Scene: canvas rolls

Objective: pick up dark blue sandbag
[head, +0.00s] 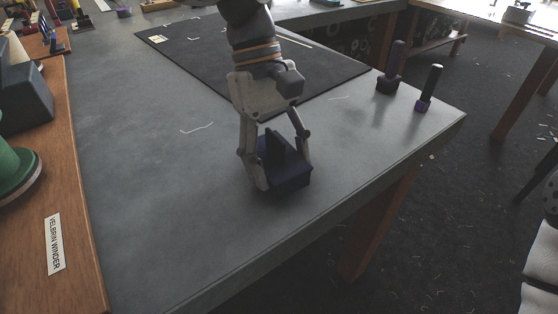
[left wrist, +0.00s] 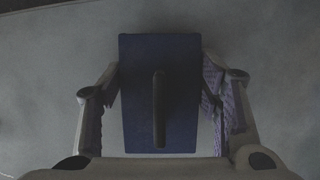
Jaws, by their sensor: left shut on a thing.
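The dark blue sandbag (head: 290,176) is a block with a dark upright handle or fin on top. It sits at or just above the grey table top near the front edge in the head view; I cannot tell whether it touches the table. My left gripper (head: 281,170) comes down from above and is shut on it, with one finger at each side. In the left wrist view the sandbag (left wrist: 180,110) fills the space between the fingers of the left gripper (left wrist: 162,100), its handle running up the middle. My right gripper is not in view.
The grey table (head: 150,200) is clear around the sandbag. A dark mat (head: 330,75) lies behind. Two dark upright-handled tools (head: 388,82) (head: 427,92) stand near the right edge. A wooden board labelled "VELBRIN WINDER" (head: 85,270) with a green round object (head: 15,165) is at left.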

